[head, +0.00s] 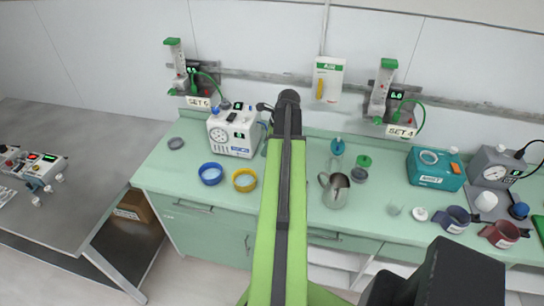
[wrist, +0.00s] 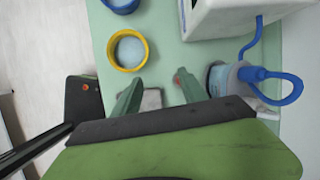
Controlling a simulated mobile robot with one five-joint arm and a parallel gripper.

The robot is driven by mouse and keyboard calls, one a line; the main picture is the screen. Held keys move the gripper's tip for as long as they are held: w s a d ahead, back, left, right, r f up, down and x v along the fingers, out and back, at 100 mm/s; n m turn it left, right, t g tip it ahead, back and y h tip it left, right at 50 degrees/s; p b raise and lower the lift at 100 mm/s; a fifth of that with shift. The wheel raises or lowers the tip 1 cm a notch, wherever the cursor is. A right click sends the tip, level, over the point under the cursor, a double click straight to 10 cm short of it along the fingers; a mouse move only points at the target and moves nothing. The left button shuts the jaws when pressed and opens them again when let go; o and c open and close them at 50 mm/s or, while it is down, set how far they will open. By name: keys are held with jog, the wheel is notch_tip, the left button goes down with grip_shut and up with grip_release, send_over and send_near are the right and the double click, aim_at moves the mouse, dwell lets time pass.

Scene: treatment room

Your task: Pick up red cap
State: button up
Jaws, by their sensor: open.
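I cannot make out a clear red cap in either view. In the wrist view, a small red spot shows at the tip of the right finger; I cannot tell whether it is part of the finger or a separate thing. My gripper (wrist: 158,88) is open, its two green fingers apart over the green counter (wrist: 170,58). A small pale grey thing (wrist: 152,99) shows between the fingers, partly hidden by the gripper body; I cannot tell what it is. In the head view my arm reaches over the counter and hides what lies behind it.
A yellow-rimmed cup (wrist: 109,48) and a blue cup (head: 210,182) stand left of my arm. A white device (head: 232,131) stands behind them. A metal jug (head: 336,192) stands right of my arm. A grey-rimmed container with blue tubing (wrist: 268,74) is right of my fingers.

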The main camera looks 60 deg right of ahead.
jog(key=s+d+r+m, duration=0.2)
jog(key=s+d+m, duration=0.2)
jog(key=s+d, duration=0.2)
jog(key=shift+t+h, duration=0.3)
jog(key=b+x, duration=0.3)
jog(key=x, duration=0.1)
jog(key=b+x, duration=0.8)
jog(key=shift+s+a+f, duration=0.2)
jog(key=shift+s+f, duration=0.05)
jog(key=shift+w, duration=0.1)
jog(key=b+x, duration=0.5)
jog(key=shift+d+f, duration=0.25)
jog(key=shift+r, duration=0.25)
grip_shut()
